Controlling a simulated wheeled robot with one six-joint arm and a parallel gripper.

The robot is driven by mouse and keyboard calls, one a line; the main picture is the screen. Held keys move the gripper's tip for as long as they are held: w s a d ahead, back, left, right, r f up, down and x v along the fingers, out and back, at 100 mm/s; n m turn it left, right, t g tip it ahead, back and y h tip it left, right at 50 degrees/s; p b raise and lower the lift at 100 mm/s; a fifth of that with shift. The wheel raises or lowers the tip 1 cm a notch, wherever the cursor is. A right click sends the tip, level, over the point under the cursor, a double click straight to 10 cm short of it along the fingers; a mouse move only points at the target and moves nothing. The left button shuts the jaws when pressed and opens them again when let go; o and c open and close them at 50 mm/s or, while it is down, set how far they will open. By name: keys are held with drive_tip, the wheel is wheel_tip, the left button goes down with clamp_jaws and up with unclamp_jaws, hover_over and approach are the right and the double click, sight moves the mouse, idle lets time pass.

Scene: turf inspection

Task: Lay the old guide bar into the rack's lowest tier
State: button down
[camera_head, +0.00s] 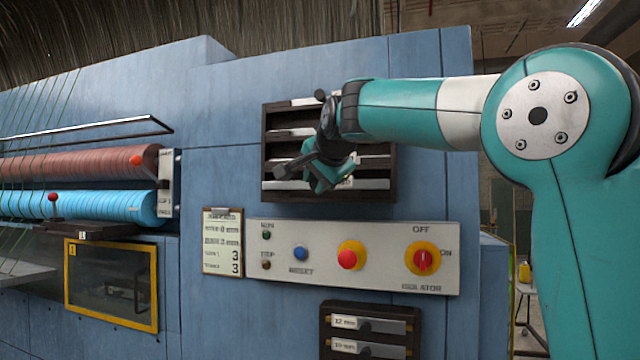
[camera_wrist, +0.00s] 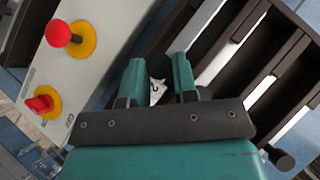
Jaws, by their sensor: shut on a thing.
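My gripper (camera_head: 326,180) is in front of the dark rack (camera_head: 266,150) on the blue machine wall, at the height of its lower tiers. In the wrist view my gripper (camera_wrist: 159,66) has its two teal fingers a little apart, with a small pale piece with dark marks (camera_wrist: 157,91) between them. I take this to be the old guide bar; most of it is hidden. My gripper hides part of the lower tiers, so I cannot tell whether the held piece touches the rack.
A control panel (camera_head: 320,280) with a red knob (camera_head: 347,260) and isolator switch (camera_head: 423,259) lies just below the rack. A second dark rack (camera_head: 326,318) with labelled bars is lower down. Red (camera_head: 80,166) and blue (camera_head: 110,208) rollers are at left.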

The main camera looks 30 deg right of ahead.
drive_tip(key=shift+s+a+f+b, duration=0.1)
drive_tip(key=shift+s+a+b, duration=0.3)
drive_tip(key=shift+s+a, duration=0.6)
drive_tip(key=shift+s+a+f+b, duration=0.1)
drive_tip(key=shift+s+a+b, duration=0.25)
drive_tip(key=shift+s+a, duration=0.55)
drive_tip(key=shift+w+a, duration=0.15)
drive_tip(key=shift+w, duration=0.05)
